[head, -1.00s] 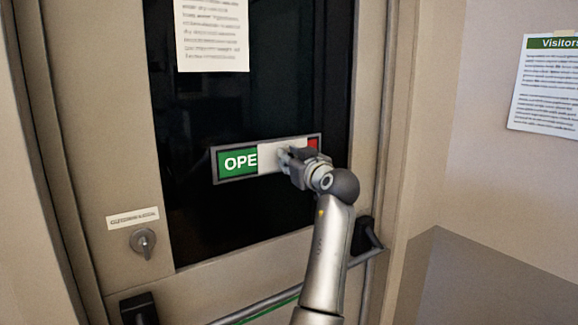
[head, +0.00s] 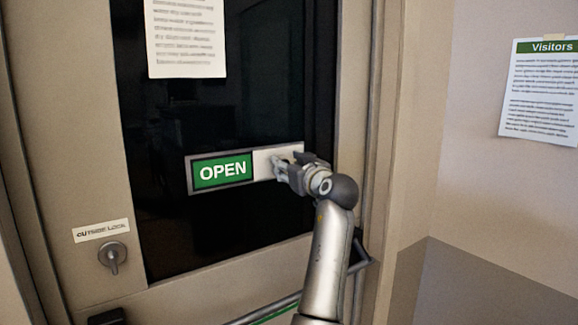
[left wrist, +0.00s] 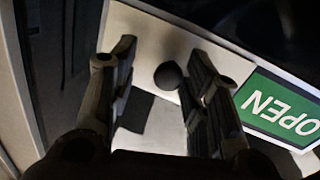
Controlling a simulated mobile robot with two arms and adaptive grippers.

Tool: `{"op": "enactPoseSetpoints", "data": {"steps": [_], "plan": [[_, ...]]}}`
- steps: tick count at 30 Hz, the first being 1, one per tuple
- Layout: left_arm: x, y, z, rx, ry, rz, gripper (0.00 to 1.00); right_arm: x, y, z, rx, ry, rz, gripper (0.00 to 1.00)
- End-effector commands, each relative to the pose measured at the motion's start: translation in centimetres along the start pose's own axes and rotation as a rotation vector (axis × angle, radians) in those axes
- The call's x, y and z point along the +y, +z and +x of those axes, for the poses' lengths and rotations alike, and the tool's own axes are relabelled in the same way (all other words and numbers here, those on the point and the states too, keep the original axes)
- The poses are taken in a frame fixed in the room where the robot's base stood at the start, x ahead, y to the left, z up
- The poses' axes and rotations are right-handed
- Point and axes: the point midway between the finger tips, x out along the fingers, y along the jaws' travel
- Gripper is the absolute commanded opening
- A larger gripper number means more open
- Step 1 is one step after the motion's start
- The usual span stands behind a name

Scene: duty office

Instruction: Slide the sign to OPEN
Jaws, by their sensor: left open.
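The sign (head: 222,170) is a grey-framed strip on the door's dark window. Its green left part shows the whole word OPEN. A plain pale slider (head: 264,163) covers the right part, and no red shows. In the left wrist view the slider (left wrist: 150,35) carries a dark round knob (left wrist: 168,75), and the green OPEN panel (left wrist: 280,108) lies to its right, upside down. My left gripper (head: 277,165) is at the slider. Its fingers (left wrist: 164,72) are open, one on each side of the knob; contact is unclear. My right gripper is not in view.
A printed sheet (head: 186,35) hangs on the glass above the sign. A lock (head: 112,256) with a label (head: 101,230) is at lower left. A push bar (head: 262,310) crosses the door below. A Visitors notice (head: 541,95) is on the right wall.

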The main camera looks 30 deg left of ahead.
Motion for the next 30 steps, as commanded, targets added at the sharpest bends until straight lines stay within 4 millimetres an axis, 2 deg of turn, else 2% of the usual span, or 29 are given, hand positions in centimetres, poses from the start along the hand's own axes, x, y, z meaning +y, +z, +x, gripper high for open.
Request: {"op": "enactPoseSetpoints", "data": {"steps": [4, 8, 11, 21, 25, 30], "plan": [[-0.1, 0.0, 0.0, 0.0, -0.002, 0.0, 0.43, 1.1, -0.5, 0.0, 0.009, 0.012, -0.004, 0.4], [0.0, 0.1, -0.9, -0.001, -0.001, 0.0, 0.43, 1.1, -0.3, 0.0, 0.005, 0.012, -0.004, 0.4], [0.0, 0.1, -2.5, -0.001, 0.0, -0.002, 0.43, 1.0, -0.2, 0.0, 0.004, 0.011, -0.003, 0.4], [0.1, 0.1, -9.6, -0.003, 0.002, -0.001, 0.43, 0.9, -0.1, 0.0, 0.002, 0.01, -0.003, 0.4], [0.2, 0.1, -11.2, -0.002, 0.002, 0.001, 0.43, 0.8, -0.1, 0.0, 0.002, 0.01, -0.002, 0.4], [0.1, 0.1, -12.0, -0.001, 0.0, 0.0, 0.43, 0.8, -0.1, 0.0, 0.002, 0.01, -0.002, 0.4]]}}
